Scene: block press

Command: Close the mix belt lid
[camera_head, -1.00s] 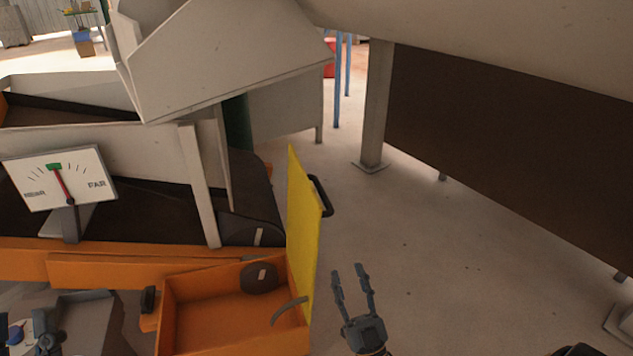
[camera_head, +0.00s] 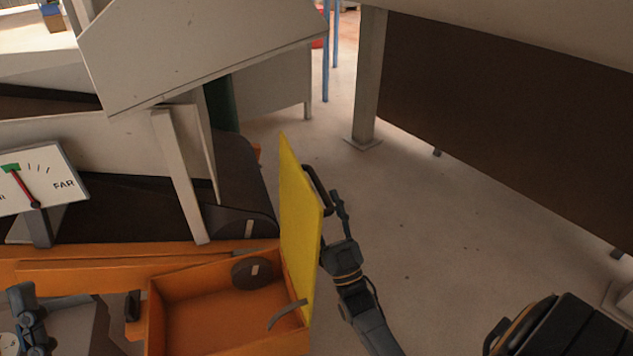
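The yellow lid (camera_head: 298,220) stands upright, open, along the right side of the orange box (camera_head: 215,310). A dark handle (camera_head: 317,188) sits on the lid's right face. My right gripper (camera_head: 337,203) is just right of the lid, with its fingertips beside the handle. One finger shows clearly; the other is hard to make out near the lid's edge, so its opening and any contact are unclear. My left gripper (camera_head: 25,302) is at the lower left edge, partly seen, away from the lid.
A dark round part (camera_head: 252,271) and a curved grey arm (camera_head: 287,313) show at the box. A NEAR/FAR gauge (camera_head: 40,182) stands left of the dark belt. A grey post (camera_head: 369,80) stands behind. The floor right of the lid is open.

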